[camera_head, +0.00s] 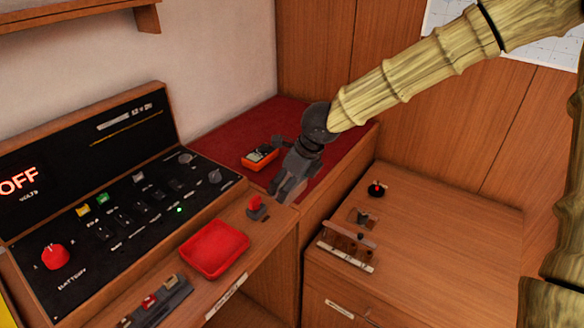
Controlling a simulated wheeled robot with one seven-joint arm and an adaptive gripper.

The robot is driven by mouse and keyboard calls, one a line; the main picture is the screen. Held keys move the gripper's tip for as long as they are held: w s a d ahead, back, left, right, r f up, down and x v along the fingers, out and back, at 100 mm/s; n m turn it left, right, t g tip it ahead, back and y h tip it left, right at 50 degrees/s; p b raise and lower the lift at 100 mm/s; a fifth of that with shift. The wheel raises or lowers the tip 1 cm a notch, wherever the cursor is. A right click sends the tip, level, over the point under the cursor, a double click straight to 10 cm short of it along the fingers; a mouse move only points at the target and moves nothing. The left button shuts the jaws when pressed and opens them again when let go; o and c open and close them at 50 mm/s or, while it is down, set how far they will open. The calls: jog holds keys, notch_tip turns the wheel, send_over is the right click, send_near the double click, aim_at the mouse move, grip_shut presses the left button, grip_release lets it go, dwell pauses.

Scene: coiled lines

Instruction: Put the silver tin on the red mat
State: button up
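I cannot make out a silver tin in the camera_head view; it may be hidden or out of frame. A flat dark red surface (225,139), which looks like the red mat, covers the counter at the back. My gripper (279,193) is dark grey and points down and to the left, in front of the red surface in the picture. Its fingers are small and partly overlap, so I cannot tell whether they are open or hold anything.
An orange meter (260,157) lies on the red surface. A red tray (213,249) and a small red-topped switch (255,206) are on the front ledge. A black control panel (110,200) stands left. The lower cabinet (440,240) holds a small rack and a black knob (376,189).

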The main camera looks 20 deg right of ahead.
jog(key=w+d+p, duration=0.1)
jog(key=w, duration=0.3)
jog(key=w+d+f, duration=0.1)
jog(key=w, duration=0.3)
jog(key=w+d+f+p, duration=0.1)
jog(key=w+d, duration=0.1)
jog(key=w, duration=0.1)
jog(key=shift+w+p, duration=0.3)
jog(key=shift+w, duration=0.1)
notch_tip(320, 180, down, 3)
jog(key=shift+f+p, duration=0.15)
jog(key=shift+p, duration=0.3)
jog(key=shift+d, duration=0.1)
jog(key=shift+f, duration=0.1)
jog(key=o, duration=1)
jog(key=shift+f, duration=0.1)
jog(key=shift+o, duration=0.2)
jog(key=b+v, duration=0.1)
jog(key=v, duration=1.1)
